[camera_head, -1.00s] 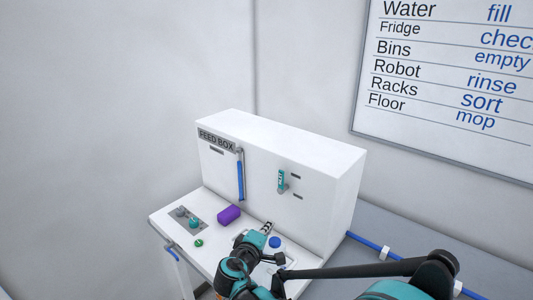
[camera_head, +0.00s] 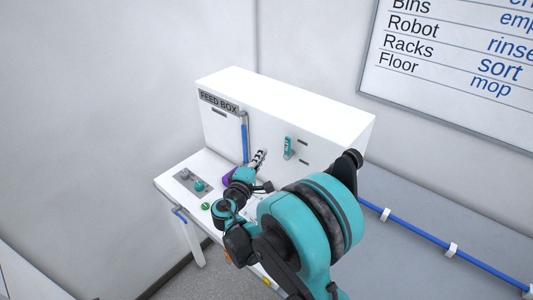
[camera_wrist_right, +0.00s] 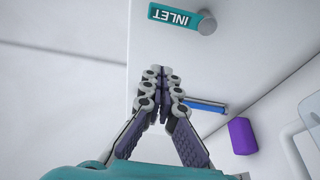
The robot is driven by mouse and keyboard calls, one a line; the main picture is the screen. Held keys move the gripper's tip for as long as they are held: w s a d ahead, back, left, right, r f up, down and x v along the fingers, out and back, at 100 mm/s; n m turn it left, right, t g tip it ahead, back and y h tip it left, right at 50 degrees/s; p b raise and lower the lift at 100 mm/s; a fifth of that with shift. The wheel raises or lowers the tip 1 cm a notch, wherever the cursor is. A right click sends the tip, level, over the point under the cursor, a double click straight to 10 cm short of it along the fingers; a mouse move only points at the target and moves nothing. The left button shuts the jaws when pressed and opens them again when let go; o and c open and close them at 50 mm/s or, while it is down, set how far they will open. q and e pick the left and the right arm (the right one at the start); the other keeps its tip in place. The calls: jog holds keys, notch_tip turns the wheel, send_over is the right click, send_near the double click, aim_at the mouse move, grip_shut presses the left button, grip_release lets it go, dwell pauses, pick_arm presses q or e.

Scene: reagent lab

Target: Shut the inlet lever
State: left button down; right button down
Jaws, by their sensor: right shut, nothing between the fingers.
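The inlet lever (camera_head: 288,147) is a small teal handle on the front face of the white feed box (camera_head: 330,120). It stands upright, with its grey pivot at the lower end. In the right wrist view the lever (camera_wrist_right: 178,17), marked INLET, lies across the top with its round grey pivot to the right. My right gripper (camera_head: 261,157) is shut and empty, in front of the box, left of and lower than the lever. In the wrist view its fingertips (camera_wrist_right: 160,76) are together, with a gap between them and the lever. My left gripper is not in view.
A blue tube (camera_head: 244,142) runs down the box face left of the lever. A purple block (camera_head: 228,174), partly hidden by my gripper, sits on the white ledge. A blue pipe (camera_head: 420,233) runs along the right.

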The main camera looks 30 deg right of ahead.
jog(key=x, duration=0.8)
jog(key=shift+d, duration=0.3)
jog(key=s, duration=0.1)
jog(key=s+d, duration=0.1)
jog(key=s, duration=0.1)
jog(key=shift+s, duration=0.25)
jog(key=shift+s, duration=0.1)
